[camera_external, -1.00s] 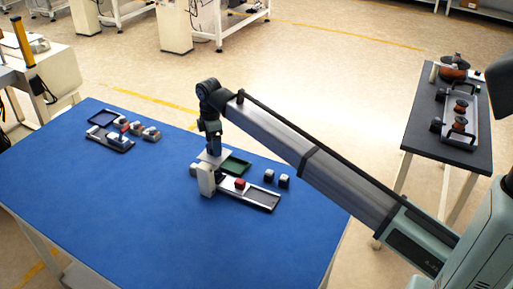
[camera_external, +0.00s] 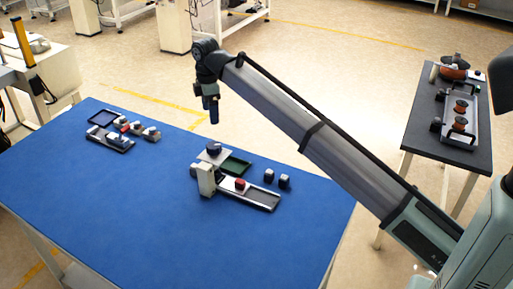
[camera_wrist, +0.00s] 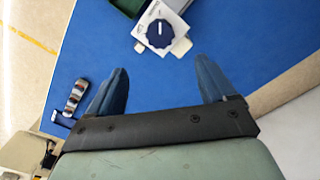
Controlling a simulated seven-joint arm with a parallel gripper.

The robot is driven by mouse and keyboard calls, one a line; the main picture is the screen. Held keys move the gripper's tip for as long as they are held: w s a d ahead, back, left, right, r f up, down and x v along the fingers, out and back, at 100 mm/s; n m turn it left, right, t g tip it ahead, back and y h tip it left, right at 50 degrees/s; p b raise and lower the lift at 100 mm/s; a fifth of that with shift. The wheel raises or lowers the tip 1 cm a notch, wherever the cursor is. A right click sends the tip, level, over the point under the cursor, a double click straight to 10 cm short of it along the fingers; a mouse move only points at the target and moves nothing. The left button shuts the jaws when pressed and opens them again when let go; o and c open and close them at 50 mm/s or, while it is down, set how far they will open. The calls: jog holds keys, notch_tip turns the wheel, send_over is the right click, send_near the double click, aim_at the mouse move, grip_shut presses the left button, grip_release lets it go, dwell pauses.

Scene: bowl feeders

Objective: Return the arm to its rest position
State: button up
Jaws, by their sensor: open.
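My gripper (camera_external: 213,115) hangs in the air above the blue table, well clear of the feeder below it. In the wrist view its two blue fingers (camera_wrist: 163,85) are spread apart with nothing between them. A dark blue knob (camera_external: 214,148) sits on top of the white feeder unit (camera_external: 206,180). In the wrist view the knob (camera_wrist: 160,33) shows on its white plate, ahead of the fingertips and apart from them.
A feeder tray (camera_external: 262,198) with a red block (camera_external: 240,184) extends right of the unit. A green tray (camera_external: 236,166) and two dark blocks with pale tops (camera_external: 276,178) lie nearby. Another feeder set (camera_external: 118,141) stands at left. A dark side table (camera_external: 420,132) stands right.

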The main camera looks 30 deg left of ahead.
jog(key=shift+r, duration=0.35)
dwell(0.3)
